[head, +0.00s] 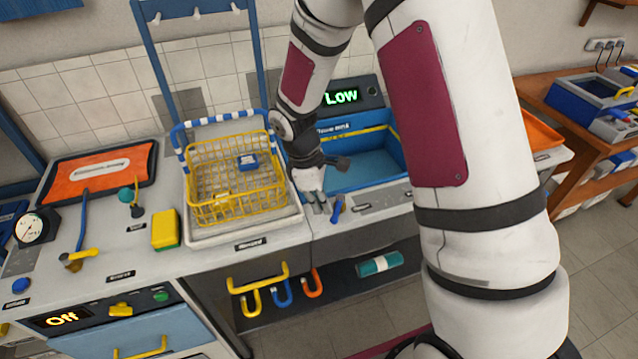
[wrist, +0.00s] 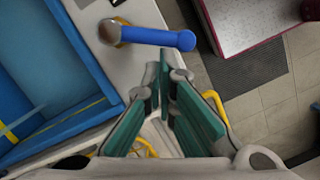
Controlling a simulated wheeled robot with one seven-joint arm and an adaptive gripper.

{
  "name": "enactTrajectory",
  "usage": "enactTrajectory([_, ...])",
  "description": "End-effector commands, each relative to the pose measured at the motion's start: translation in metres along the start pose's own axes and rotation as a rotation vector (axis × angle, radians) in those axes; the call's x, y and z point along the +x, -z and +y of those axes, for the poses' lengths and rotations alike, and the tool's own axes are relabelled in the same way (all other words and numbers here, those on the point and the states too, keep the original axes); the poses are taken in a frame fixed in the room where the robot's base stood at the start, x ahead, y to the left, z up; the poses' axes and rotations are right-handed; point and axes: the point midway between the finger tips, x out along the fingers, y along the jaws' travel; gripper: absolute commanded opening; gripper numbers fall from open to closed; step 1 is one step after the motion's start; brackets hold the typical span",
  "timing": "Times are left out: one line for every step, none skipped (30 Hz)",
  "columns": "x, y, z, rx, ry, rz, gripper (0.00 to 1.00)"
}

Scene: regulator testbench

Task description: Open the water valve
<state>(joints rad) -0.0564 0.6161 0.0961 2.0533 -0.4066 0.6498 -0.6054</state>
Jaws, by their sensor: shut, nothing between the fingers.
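The valve handle by the basin is a blue lever (head: 337,208) on the front counter edge, just right of my gripper (head: 319,207) in the head view. In the wrist view the blue lever (wrist: 160,38) lies roughly sideways from a brass-coloured pivot (wrist: 110,31), beyond the tips of my gripper (wrist: 163,72). My gripper is shut and empty, with its teal finger pads together. It points down close to the lever; a gap shows between them in the wrist view. The display (head: 343,96) behind the basin reads "Low".
The blue basin (head: 395,140) lies behind the lever. A yellow wire basket (head: 205,190) stands to the left. Hooks (head: 283,292) in several colours hang below the counter. A gauge (head: 34,228) and another lever (head: 78,258) sit at far left. The floor at right is clear.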

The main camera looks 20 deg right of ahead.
Motion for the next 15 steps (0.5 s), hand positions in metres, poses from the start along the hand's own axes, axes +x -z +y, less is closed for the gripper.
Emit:
enactTrajectory([0.000,-0.004,-0.004,-0.037,-0.006,-0.002,0.00])
enactTrajectory([0.000,-0.005,-0.004,-0.062,-0.012,-0.002,0.00])
enactTrajectory([0.000,-0.006,-0.005,-0.092,-0.020,-0.001,0.00])
enactTrajectory([0.001,-0.007,-0.006,-0.113,-0.025,-0.002,0.00])
enactTrajectory([0.001,-0.008,-0.007,-0.136,-0.030,-0.002,0.00])
enactTrajectory([0.001,-0.009,-0.008,-0.161,-0.036,-0.002,0.00])
enactTrajectory([0.002,-0.010,-0.008,-0.180,-0.040,-0.001,0.00])
enactTrajectory([0.002,-0.011,-0.009,-0.199,-0.045,-0.002,0.00])
enactTrajectory([0.002,-0.012,-0.009,-0.220,-0.049,-0.002,0.00])
enactTrajectory([0.002,-0.013,-0.009,-0.235,-0.053,-0.001,0.00])
enactTrajectory([0.003,-0.014,-0.010,-0.250,-0.057,-0.001,0.00])
enactTrajectory([0.003,-0.014,-0.010,-0.267,-0.061,-0.001,0.00])
enactTrajectory([0.003,-0.015,-0.011,-0.278,-0.063,-0.001,0.00])
enactTrajectory([0.003,-0.016,-0.011,-0.289,-0.066,-0.002,0.00])
enactTrajectory([0.004,-0.016,-0.011,-0.303,-0.069,-0.002,0.00])
